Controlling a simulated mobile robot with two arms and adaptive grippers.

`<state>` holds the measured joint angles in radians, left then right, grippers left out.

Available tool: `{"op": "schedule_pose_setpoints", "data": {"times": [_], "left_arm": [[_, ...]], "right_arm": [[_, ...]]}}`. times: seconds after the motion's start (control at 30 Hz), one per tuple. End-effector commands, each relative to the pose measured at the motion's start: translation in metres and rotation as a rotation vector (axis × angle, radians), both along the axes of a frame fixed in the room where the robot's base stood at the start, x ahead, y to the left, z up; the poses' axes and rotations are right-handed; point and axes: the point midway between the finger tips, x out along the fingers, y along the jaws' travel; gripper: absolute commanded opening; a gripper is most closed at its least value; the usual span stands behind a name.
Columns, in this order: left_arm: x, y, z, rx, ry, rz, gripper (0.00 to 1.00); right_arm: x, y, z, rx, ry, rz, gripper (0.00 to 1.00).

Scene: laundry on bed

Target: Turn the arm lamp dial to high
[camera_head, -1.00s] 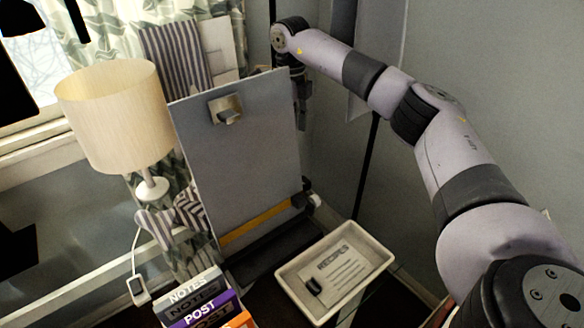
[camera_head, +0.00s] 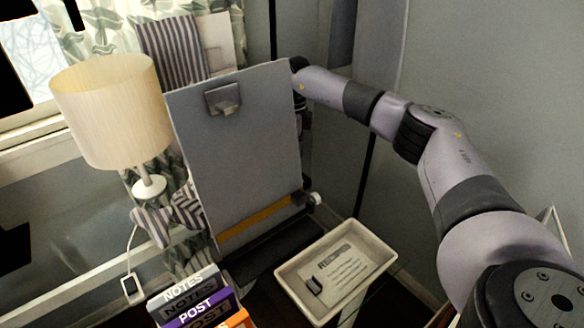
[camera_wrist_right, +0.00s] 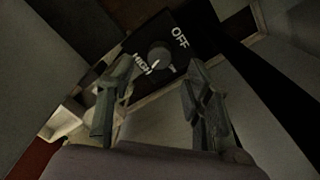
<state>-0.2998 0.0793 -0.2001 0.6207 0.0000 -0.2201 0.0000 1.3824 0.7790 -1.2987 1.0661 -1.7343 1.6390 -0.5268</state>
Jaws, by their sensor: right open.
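In the right wrist view, a round dark dial (camera_wrist_right: 159,55) sits on a black panel with white "OFF" and "HIGH" lettering. Another small label is partly covered, and the dial's exact setting is hard to tell. My right gripper (camera_wrist_right: 160,80) is open. Its two fingers stand apart on either side of the dial as seen in this view; no contact shows. In the head view my right arm reaches to the back, and its gripper is mostly hidden behind the clipboard (camera_head: 240,155). My left gripper is not in view.
A cream-shaded lamp (camera_head: 110,110) stands at left with a small corded switch (camera_head: 131,287) below. Lettered boxes (camera_head: 195,300) stand in front. The clipboard stands close to my right wrist; a grey wall is at right.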

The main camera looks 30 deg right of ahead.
Motion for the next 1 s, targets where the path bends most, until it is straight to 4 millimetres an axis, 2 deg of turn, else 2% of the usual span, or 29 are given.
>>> {"op": "schedule_pose_setpoints", "data": {"times": [0.1, 0.3, 0.67, 1.0], "left_arm": [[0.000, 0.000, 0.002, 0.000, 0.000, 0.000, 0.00], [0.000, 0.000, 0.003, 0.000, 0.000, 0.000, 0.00], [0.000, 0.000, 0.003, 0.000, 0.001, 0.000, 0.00], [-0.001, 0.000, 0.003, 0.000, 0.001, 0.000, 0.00]], "right_arm": [[-0.001, 0.001, -0.021, 0.000, 0.003, 0.001, 0.46], [-0.001, 0.001, -0.042, 0.001, 0.001, 0.001, 0.46], [-0.001, 0.001, -0.047, 0.000, -0.001, 0.001, 0.46], [-0.001, 0.001, -0.047, 0.000, -0.001, 0.001, 0.23]]}}
